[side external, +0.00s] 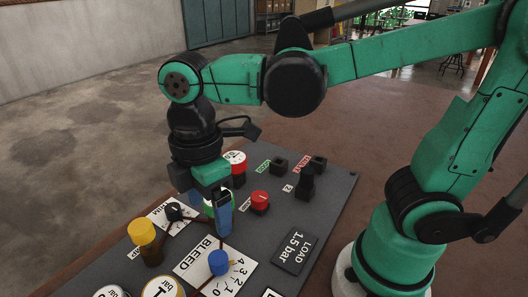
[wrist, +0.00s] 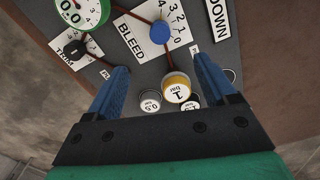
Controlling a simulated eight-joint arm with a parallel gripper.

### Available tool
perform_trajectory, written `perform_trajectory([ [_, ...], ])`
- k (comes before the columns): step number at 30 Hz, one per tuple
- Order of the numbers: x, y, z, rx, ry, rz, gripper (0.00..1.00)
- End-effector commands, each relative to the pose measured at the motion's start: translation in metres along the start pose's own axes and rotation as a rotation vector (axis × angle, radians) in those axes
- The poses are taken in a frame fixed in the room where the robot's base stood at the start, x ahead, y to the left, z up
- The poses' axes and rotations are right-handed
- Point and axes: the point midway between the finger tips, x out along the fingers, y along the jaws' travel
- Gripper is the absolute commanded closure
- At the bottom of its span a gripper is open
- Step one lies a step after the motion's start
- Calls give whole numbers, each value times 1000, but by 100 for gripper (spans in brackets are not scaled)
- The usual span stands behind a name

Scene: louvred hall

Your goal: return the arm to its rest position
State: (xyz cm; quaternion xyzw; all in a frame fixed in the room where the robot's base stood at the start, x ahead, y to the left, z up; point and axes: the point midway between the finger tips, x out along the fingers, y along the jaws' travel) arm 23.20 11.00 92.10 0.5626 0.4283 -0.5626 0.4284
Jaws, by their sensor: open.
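My green arm reaches over a dark panel (side external: 337,205) from the right. My gripper (side external: 212,212) hangs above the panel near the BLEED plate (side external: 195,262), in front of a green-rimmed gauge. In the wrist view its two blue fingers (wrist: 162,75) are spread apart with nothing held between them. The blue knob (wrist: 159,32) on the BLEED dial and a yellow-rimmed 1 bar disc (wrist: 176,88) show beyond the fingers. Part of the gauge is hidden by my gripper in the side view.
A yellow-topped post (side external: 141,232), a black TRIM knob (side external: 173,211), a red button (side external: 259,198) and a black switch (side external: 304,187) rise from the panel. A LOAD 1.5 bar plate (side external: 295,250) lies right of BLEED. Open floor (side external: 80,150) lies left of the panel.

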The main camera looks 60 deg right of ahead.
Motion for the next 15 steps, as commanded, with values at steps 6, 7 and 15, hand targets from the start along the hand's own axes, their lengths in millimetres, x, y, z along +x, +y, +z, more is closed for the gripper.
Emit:
perform_trajectory([
  [6,0,0,0,0,0,0,22],
  [7,0,0,0,0,0,0,22],
  [15,1,6,10,120,37,42,22],
])
